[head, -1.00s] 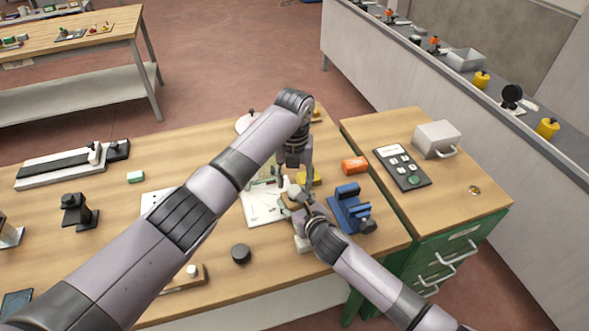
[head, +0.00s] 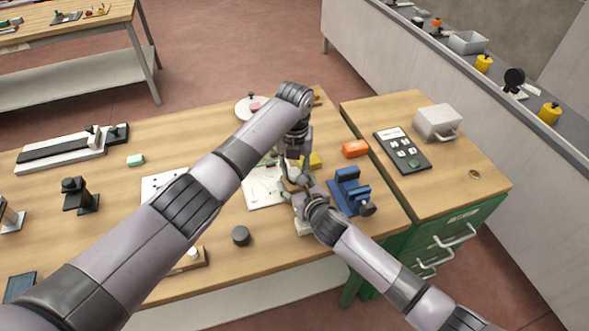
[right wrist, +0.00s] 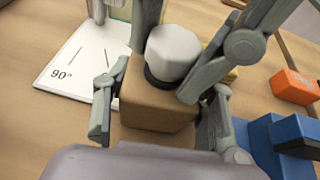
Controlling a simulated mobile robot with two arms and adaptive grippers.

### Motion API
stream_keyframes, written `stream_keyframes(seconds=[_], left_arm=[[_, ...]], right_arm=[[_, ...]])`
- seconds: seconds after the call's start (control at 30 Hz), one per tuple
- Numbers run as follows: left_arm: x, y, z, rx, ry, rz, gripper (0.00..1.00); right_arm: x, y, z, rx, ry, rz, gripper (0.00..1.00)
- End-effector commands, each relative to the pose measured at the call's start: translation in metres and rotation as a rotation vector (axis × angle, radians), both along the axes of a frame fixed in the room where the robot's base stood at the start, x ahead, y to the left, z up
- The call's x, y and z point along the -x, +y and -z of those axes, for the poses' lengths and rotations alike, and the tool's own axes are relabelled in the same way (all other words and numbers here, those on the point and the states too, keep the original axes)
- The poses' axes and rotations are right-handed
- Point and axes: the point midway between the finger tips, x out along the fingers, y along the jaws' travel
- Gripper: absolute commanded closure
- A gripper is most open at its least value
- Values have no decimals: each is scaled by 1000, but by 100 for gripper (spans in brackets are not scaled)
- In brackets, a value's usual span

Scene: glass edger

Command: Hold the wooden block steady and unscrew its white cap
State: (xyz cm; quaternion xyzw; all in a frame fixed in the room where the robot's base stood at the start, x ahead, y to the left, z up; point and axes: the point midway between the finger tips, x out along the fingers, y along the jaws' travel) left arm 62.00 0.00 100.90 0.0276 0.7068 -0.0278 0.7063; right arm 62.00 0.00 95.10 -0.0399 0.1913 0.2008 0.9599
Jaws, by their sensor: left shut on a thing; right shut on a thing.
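The wooden block (right wrist: 155,104) stands upright in the right wrist view, with a black collar and a faceted white cap (right wrist: 173,50) on top. My right gripper (right wrist: 162,112) is shut on the block, one finger on each side of it. The fingers of my left gripper (right wrist: 190,58) come down from above and are shut on the cap from both sides. In the head view my left gripper (head: 291,180) and right gripper (head: 300,194) meet near the right end of the workbench, where they mostly hide the block and cap.
A blue vise (head: 350,192) stands close to the right of my grippers, with an orange block (head: 355,148) behind it. A yellow object (head: 314,160) and a white sheet (head: 262,195) are beside them. A black puck (head: 240,236) lies in front.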

Motion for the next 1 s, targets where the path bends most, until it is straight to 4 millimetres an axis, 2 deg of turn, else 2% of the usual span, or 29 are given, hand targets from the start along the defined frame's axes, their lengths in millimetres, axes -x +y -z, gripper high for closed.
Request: stream_keyframes(seconds=[0.27,0.47,0.57,1.0], left_arm=[[0,0,0,-1,-1,-1,100],[0,0,0,0,-1,-50,100],[0,0,0,1,0,-188,100],[0,-1,-1,1,1,-1105,100]], right_arm=[[0,0,-1,0,-1,0,100],[0,0,-1,0,-1,0,100],[0,0,-1,0,-1,0,100],[0,0,0,0,-1,0,100]])
